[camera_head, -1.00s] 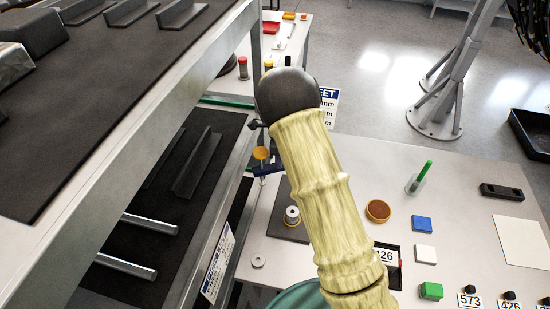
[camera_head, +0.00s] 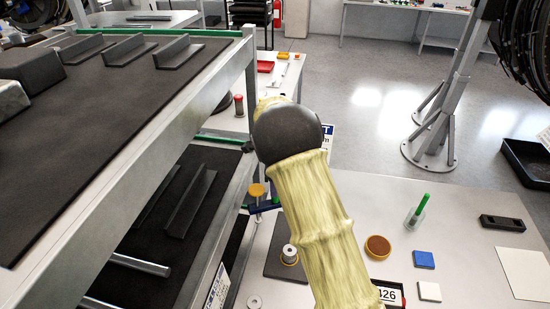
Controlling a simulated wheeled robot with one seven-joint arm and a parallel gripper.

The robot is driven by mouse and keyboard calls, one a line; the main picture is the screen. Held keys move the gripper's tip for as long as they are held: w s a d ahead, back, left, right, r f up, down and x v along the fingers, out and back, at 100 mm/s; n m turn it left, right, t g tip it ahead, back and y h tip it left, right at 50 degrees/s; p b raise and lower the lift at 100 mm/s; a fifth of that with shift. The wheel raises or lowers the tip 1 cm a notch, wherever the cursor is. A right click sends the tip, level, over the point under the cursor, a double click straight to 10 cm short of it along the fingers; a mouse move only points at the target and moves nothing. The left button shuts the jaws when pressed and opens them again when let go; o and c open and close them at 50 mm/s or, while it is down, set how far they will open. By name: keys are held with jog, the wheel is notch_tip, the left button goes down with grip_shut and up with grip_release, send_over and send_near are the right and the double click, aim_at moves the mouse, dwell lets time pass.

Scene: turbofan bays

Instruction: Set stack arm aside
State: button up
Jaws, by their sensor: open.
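My arm in its pale yellow sleeve rises through the middle of the view, and its far end is hidden, so my gripper is not seen. No part is clearly marked as the stack arm. A blue bar (camera_head: 266,208) with an orange round cap (camera_head: 257,190) stands left of my arm, at the near table's far left corner; its lower part is hard to make out. In front of it a small metal spool (camera_head: 289,252) with an orange ring stands on a dark mat (camera_head: 276,266). My sleeve hides part of the mat.
The white table (camera_head: 458,226) holds an orange-brown disc (camera_head: 378,247), a blue block (camera_head: 424,259), a white block (camera_head: 429,291), a green rod (camera_head: 421,205) and a black holder (camera_head: 502,223). A metal rack (camera_head: 160,119) with dark shelves fills the left. Floor is open behind the table.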

notch_tip(320, 180, up, 12)
jog(key=b, duration=0.1)
jog(key=shift+r+b, duration=0.15)
jog(key=shift+b, duration=0.25)
jog(key=shift+d, duration=0.1)
jog(key=s+d+f+n+t, duration=0.1)
jog(key=s+d+f+n, duration=0.1)
jog(key=s+d+n, duration=0.2)
jog(key=s+d+f+n, duration=0.3)
jog(key=s+n, duration=0.6)
jog(key=s, duration=0.4)
jog(key=s+d+f+n+t, duration=0.1)
jog(key=s+d+f+n, duration=0.2)
jog(key=s+d+n, duration=0.2)
jog(key=s+n, duration=0.1)
jog(key=s, duration=0.2)
jog(key=shift+s+f+n+t, duration=0.2)
jog(key=shift+n+t, duration=0.1)
dwell(0.9)
